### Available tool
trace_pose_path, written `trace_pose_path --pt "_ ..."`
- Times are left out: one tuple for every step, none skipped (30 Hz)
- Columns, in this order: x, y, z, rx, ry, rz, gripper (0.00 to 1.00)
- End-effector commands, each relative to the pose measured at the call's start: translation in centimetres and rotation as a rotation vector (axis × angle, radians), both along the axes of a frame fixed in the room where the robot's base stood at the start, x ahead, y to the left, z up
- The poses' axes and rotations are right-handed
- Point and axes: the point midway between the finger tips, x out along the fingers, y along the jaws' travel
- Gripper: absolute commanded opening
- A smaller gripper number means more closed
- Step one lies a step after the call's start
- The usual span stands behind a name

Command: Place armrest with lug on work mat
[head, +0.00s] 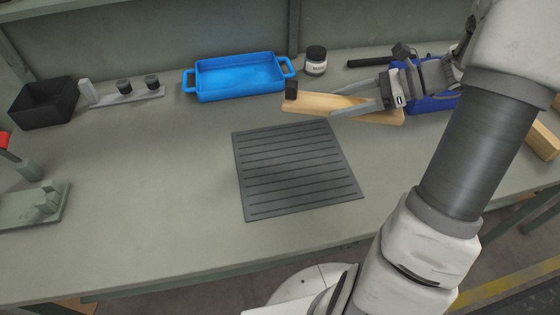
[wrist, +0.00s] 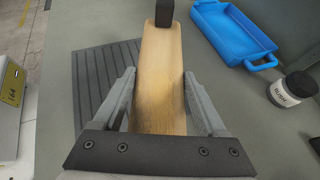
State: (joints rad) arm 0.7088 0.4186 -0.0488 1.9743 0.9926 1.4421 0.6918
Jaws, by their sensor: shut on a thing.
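The armrest is a long light-wood bar (head: 318,102) with a black lug at its left end in the head view. My gripper (head: 358,108) is shut on the bar and holds it at the back right of the work mat. In the wrist view the bar (wrist: 161,80) lies between the two fingers (wrist: 160,95), with its black lug at the far end. The work mat (head: 297,168) is dark grey, ribbed and empty, in the middle of the bench. It also shows in the wrist view (wrist: 95,70), left of the bar.
A light-blue tray (head: 240,78) and a jar (head: 315,60) stand behind the mat. A dark-blue bin (head: 432,102) is behind my gripper. A black bin (head: 44,103) and a grey holder (head: 125,97) are at the back left.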

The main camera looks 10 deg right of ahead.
Motion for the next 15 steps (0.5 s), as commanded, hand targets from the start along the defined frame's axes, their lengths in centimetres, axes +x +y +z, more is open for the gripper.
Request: trace_pose_path --pt "0.0 -0.1 0.0 0.000 0.000 -0.002 0.05" --pt "0.0 -0.1 0.0 0.000 -0.001 -0.003 0.05" --pt "0.0 0.0 -0.1 0.000 -0.001 -0.003 0.05" --pt "0.0 0.1 -0.2 0.001 0.000 -0.004 0.05" --pt "-0.1 0.4 -0.4 0.001 -0.001 -0.003 0.05" --pt "-0.2 0.9 -0.8 0.002 0.000 -0.003 0.05" --pt "-0.3 1.4 -1.1 0.002 0.000 -0.002 0.05" --pt "-0.5 1.9 -1.5 0.001 0.001 -0.002 0.05" --pt "-0.7 2.8 -2.0 0.002 0.000 -0.002 0.05" --pt "-0.9 3.5 -2.5 0.003 0.001 -0.002 0.05" --pt "-1.1 4.2 -2.9 0.003 0.001 0.000 0.05" --pt "-1.3 5.1 -3.5 0.002 0.001 -0.001 0.05" --pt "-1.5 5.8 -3.9 0.003 0.001 -0.001 0.05" --pt "-1.7 6.4 -4.4 0.003 0.002 -0.001 0.05" --pt "-1.9 7.3 -4.9 0.002 0.001 -0.001 0.05"
